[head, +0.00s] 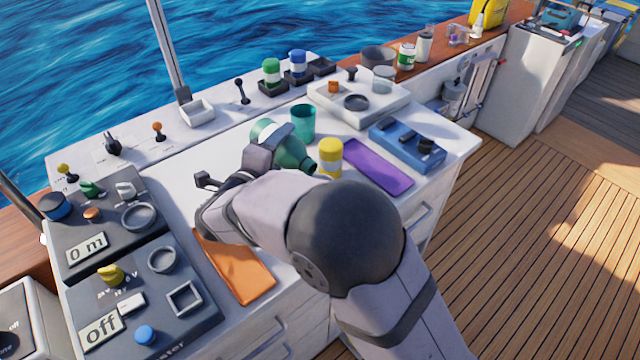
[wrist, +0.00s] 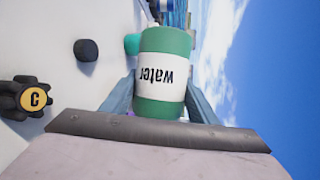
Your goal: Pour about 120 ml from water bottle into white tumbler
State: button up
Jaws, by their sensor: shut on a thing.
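The green water bottle (head: 290,150) has a white band, and "water" reads upside down on it in the wrist view (wrist: 165,72). My gripper (head: 268,148) is shut around the bottle, with a finger on each side in the wrist view (wrist: 160,104). In the head view the bottle is tilted, its narrow neck toward the lower right, above the worktop beside a yellow-lidded jar. A plain white cup-like cylinder (head: 424,46), possibly the white tumbler, stands on the wooden ledge at the back. The bottle's mouth and water level cannot be made out.
A teal cup (head: 303,121) stands just behind the bottle; the yellow-lidded jar (head: 330,157) is close to its right. A purple mat (head: 378,166), blue tray (head: 400,140) and white tray (head: 345,112) lie further right. An orange mat (head: 235,270) and instrument panels (head: 125,215) are at left.

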jog(key=p, duration=0.3)
jog(key=n+g+p, duration=0.1)
jog(key=p, duration=0.2)
jog(key=shift+w+a+r+n, duration=0.1)
jog(key=shift+a+r+n, duration=0.05)
jog(key=shift+n, duration=0.15)
jog(key=shift+h+p, duration=0.3)
jog(key=shift+p, duration=0.3)
notch_tip(320, 180, down, 2)
jog(key=shift+w+a+n+g, duration=0.1)
jog(key=shift+n+g, duration=0.2)
jog(key=shift+w+a+f+n+h+p, duration=0.15)
jog(key=shift+f+n+h+p, duration=0.25)
jog(key=shift+f, duration=0.5)
jog(key=shift+g+p, duration=0.3)
jog(key=shift+p, duration=0.15)
jog(key=shift+f, duration=0.1)
jog(key=shift+r+n+p, duration=0.2)
jog(key=shift+n+p, duration=0.2)
jog(key=shift+p, duration=0.5)
